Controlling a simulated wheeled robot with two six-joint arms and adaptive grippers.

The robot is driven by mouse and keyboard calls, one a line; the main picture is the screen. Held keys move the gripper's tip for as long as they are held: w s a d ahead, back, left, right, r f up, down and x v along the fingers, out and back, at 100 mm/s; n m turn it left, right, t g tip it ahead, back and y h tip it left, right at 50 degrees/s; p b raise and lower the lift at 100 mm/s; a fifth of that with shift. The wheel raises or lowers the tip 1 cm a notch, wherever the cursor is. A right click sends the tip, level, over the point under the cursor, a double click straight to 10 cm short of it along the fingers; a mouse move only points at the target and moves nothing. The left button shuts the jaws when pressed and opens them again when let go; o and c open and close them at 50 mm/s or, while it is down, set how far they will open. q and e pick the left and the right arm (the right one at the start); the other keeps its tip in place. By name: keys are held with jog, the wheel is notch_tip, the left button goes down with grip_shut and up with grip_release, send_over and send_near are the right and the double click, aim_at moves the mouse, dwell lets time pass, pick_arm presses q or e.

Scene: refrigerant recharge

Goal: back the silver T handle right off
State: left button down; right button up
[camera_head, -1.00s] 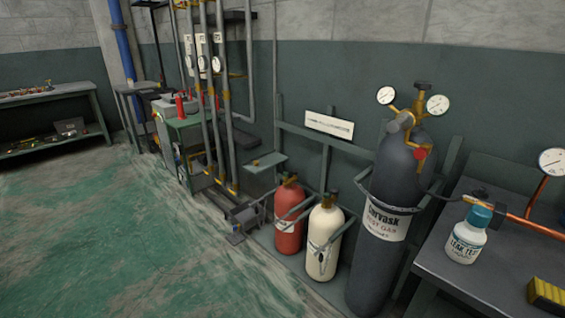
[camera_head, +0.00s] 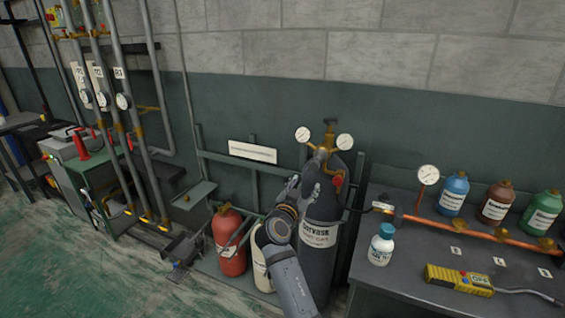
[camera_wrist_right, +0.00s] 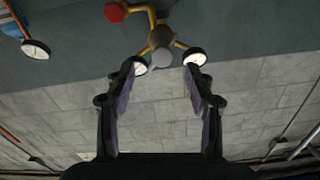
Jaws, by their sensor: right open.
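The silver T handle (camera_head: 321,155) is at the front of the brass regulator (camera_head: 329,140) on top of the dark grey test gas cylinder (camera_head: 321,210). In the right wrist view the handle (camera_wrist_right: 162,57) is seen nearly end-on as a round grey end, so its crossbar cannot be made out. My right gripper (camera_head: 302,184) is in front of the cylinder's upper part, below the handle in the head view. It is open and empty. In the right wrist view the gripper's fingertips (camera_wrist_right: 163,70) frame the handle from either side, apparently without touching it. My left gripper is not in view.
Two gauges (camera_head: 302,134) (camera_head: 345,142) flank the regulator, with a red knob (camera_head: 337,181) below. Red (camera_head: 229,243) and cream (camera_head: 262,270) cylinders stand to the left. A bench (camera_head: 400,285) at right holds bottles, a copper pipe (camera_head: 475,232) and a yellow meter (camera_head: 458,279).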

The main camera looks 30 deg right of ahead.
aim_at(313, 167)
jog(key=p+x, duration=0.1)
jog(key=x, duration=0.2)
jog(key=r+p+x, duration=0.1)
jog(key=x, duration=0.2)
jog(key=r+p+x, duration=0.1)
jog(key=x, duration=0.2)
jog(key=shift+w+d, duration=0.2)
jog(key=shift+w, duration=0.05)
jog(key=shift+w+d+f, duration=0.1)
jog(key=shift+w+d, duration=0.2)
jog(key=shift+d, duration=0.05)
jog(key=shift+c, duration=0.3)
grip_shut()
